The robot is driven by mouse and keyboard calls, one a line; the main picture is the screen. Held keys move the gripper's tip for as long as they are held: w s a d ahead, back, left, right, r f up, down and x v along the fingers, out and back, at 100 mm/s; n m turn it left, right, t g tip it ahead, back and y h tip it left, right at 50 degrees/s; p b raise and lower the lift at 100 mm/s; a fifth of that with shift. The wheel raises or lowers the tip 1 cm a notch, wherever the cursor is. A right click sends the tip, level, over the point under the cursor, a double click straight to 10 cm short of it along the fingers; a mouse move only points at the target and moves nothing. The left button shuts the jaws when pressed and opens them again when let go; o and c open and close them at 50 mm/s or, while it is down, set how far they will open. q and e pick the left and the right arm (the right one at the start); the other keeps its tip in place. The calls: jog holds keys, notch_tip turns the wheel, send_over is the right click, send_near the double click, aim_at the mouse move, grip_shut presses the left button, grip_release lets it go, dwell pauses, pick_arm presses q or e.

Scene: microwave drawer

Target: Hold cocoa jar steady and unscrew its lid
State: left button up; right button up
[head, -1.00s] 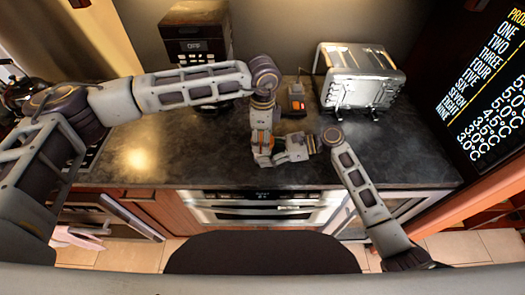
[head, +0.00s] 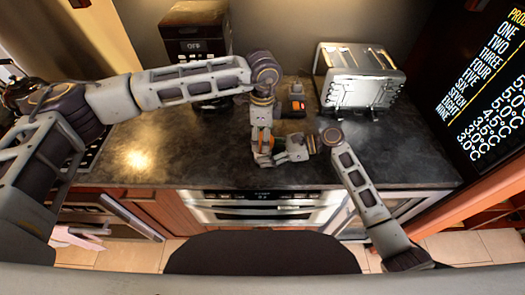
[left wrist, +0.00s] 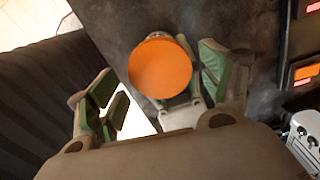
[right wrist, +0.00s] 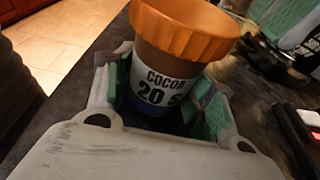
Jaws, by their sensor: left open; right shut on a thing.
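The cocoa jar (right wrist: 165,75) stands upright on the counter, with a white label reading COCOA, a blue base band and a ridged orange lid (right wrist: 187,28). My right gripper (right wrist: 160,95) is shut around the jar's body, below the lid. The lid is seen from above as a round orange disc in the left wrist view (left wrist: 160,67). My left gripper (left wrist: 157,88) points down over the jar, open, its fingers on either side of the lid with visible gaps. In the head view, the arms and grippers (head: 275,157) mostly hide the jar.
A silver toaster (head: 360,78) stands at the back right of the dark counter (head: 200,150). A dark coffee machine (head: 196,45) is at the back left. A small black device with an orange display (head: 295,103) lies behind the right gripper. An oven front (head: 262,205) is below.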

pick_arm(q)
jog(key=shift+r, duration=1.9)
jog(key=shift+d+r, duration=0.3)
jog(key=shift+r, duration=0.3)
jog(key=shift+r+m, duration=0.15)
jog(key=shift+m, duration=0.35)
jog(key=m, duration=0.5)
jog(key=shift+r, duration=0.3)
jog(key=m, duration=0.5)
jog(key=shift+a+r+m, duration=0.1)
jog(key=shift+a+m, duration=0.05)
jog(key=shift+m, duration=0.15)
jog(key=m, duration=0.5)
jog(key=shift+a, duration=0.1)
jog(key=shift+a+m, duration=0.1)
jog(key=shift+m, duration=2.9)
